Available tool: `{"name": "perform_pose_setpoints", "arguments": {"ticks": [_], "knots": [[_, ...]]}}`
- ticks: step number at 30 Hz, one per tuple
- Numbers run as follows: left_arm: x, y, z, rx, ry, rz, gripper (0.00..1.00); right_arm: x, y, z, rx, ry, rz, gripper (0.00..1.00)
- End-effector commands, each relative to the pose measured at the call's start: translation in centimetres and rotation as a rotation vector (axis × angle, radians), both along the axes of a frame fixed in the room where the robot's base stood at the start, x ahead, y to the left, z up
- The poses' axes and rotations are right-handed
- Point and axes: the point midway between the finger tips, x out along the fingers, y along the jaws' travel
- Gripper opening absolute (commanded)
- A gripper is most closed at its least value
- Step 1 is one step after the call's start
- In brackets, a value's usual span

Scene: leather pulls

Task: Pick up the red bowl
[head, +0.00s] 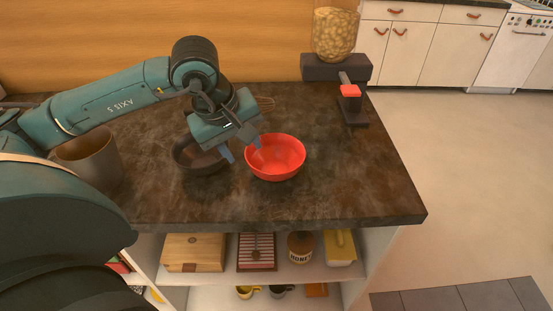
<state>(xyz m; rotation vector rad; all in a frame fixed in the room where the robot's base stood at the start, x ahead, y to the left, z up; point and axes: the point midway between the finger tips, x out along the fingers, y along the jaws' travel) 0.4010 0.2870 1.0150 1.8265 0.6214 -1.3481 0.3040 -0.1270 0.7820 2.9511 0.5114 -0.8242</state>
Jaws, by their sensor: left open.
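A red bowl (280,163) sits upright on the dark countertop (330,202), right of the middle of its front part. My left gripper (244,152) is open at the bowl's left rim, pointing down. One finger shows left of the bowl and the other shows against the rim or just inside it. I cannot tell whether either finger touches the bowl. My right gripper is not in view.
A grey-brown pot (91,160) stands farther left. A dispenser with a glass jar (335,36) stands at the back right. The counter's right front is clear.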

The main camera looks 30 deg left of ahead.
Motion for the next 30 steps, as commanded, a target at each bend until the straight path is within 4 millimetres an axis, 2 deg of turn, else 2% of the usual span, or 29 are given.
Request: {"name": "perform_pose_setpoints", "arguments": {"ticks": [8,15,24,30], "knots": [[0.7,-0.1,-2.1,-0.002,0.003,0.001,0.42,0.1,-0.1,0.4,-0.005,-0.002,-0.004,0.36],[1.9,-0.2,-5.4,-0.002,0.003,0.0,0.42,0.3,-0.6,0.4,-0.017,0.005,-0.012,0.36],[2.2,-0.2,-6.0,-0.002,0.0,0.001,0.42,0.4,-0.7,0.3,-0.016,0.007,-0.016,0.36],[2.1,-0.2,-6.0,-0.002,0.0,0.001,0.27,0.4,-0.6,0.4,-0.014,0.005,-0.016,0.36]]}}
